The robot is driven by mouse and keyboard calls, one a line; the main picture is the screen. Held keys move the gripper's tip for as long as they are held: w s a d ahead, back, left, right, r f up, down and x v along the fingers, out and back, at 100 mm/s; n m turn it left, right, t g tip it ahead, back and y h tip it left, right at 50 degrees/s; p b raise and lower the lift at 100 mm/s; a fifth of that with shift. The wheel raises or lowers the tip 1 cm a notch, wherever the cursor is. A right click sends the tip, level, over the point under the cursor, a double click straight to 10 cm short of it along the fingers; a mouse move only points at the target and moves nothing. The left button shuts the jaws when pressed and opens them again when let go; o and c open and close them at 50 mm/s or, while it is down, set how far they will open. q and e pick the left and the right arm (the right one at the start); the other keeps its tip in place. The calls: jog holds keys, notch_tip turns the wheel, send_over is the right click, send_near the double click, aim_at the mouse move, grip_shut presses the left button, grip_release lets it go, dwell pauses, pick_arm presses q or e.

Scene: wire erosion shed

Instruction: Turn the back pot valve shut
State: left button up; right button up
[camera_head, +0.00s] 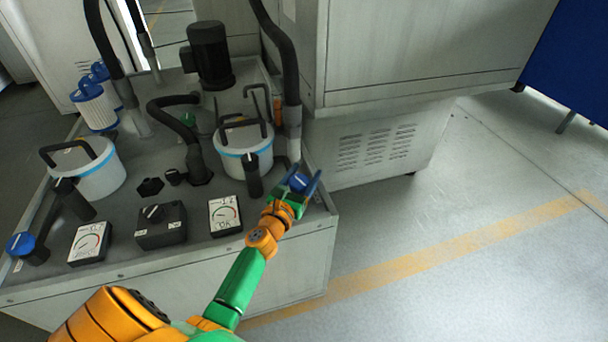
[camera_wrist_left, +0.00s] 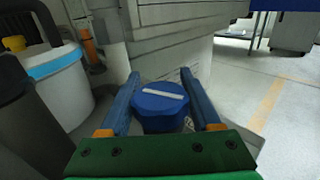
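A blue round valve knob (camera_head: 298,182) stands at the right end of the grey bench top, beside the right-hand white pot (camera_head: 245,160). In the left wrist view the knob (camera_wrist_left: 161,106) shows a white bar across its top, lying nearly left to right. My left gripper (camera_head: 305,183) is at this knob. Its two blue fingers (camera_wrist_left: 162,92) stand on either side of the knob, open, with a gap showing on the right; contact on the left I cannot tell. The knob's lower part is hidden. My right gripper is not in view.
A second blue valve knob (camera_head: 20,244) is at the bench's left end near another white pot (camera_head: 88,172). Two gauges (camera_head: 90,243) (camera_head: 224,215) and a black switch box (camera_head: 160,225) line the front. A dark hose and grey cabinet (camera_head: 420,50) rise behind. Floor to the right is clear.

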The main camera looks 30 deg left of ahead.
pick_arm(q)
jog(key=shift+c, duration=0.8)
jog(key=shift+h, duration=0.4)
jog(key=shift+d+m+h, duration=0.1)
jog(key=shift+m+h, duration=0.8)
jog(key=shift+h, duration=0.2)
jog(key=m+h, duration=0.1)
jog(key=m+h+b, duration=0.1)
jog(key=h, duration=0.1)
jog(key=shift+d+f, duration=0.15)
jog(key=shift+d, duration=0.1)
jog(key=shift+d+m+h, duration=0.2)
jog(key=shift+m+h, duration=0.1)
jog(key=shift+h, duration=0.2)
jog(key=o, duration=1.4)
